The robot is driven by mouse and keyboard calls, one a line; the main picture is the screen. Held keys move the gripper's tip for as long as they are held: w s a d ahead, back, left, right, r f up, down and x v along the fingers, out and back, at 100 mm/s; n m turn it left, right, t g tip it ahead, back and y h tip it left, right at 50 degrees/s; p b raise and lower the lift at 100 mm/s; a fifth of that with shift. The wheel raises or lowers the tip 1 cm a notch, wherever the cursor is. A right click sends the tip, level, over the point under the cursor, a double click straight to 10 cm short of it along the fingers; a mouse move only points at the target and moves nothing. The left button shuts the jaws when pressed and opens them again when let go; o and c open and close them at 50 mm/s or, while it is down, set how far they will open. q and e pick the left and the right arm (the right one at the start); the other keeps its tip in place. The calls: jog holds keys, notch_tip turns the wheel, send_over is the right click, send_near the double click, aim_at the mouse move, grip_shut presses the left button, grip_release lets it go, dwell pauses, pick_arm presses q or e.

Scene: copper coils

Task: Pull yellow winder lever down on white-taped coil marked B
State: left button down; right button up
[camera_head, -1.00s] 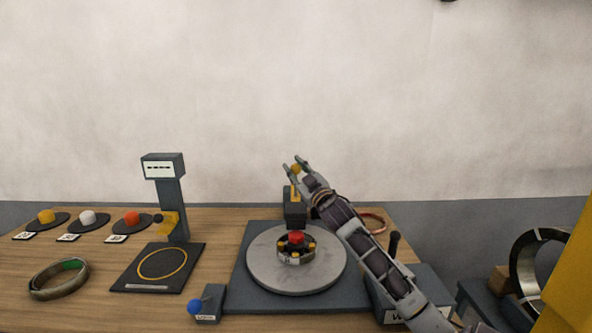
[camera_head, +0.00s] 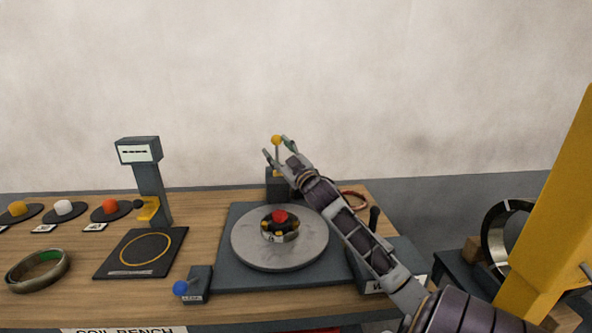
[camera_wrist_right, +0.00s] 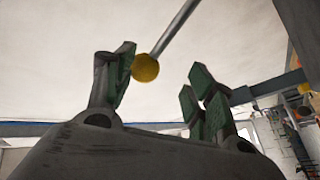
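The winder lever is a thin grey rod with a yellow ball knob (camera_head: 276,139), standing up from a dark box (camera_head: 279,186) behind the grey turntable (camera_head: 246,247). My right gripper (camera_head: 277,147) is open, its fingertips on either side of the lever just below the knob. In the right wrist view the knob (camera_wrist_right: 145,68) is between the spread fingers, close to the left one; I cannot tell if they touch. A small dark coil (camera_head: 279,232) with a red centre knob sits on the turntable. Its marking is not legible. My left gripper is not in view.
A scale-like stand (camera_head: 148,170) and a green-marked ring (camera_head: 38,271) lie left. A reddish ring (camera_head: 354,196) lies behind my right arm; a large dark coil (camera_head: 497,235) stands far right.

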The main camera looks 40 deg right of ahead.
jog(key=v, duration=1)
jog(key=shift+s, duration=0.3)
dwell(0.4)
jog(key=shift+a, duration=0.15)
dwell(0.5)
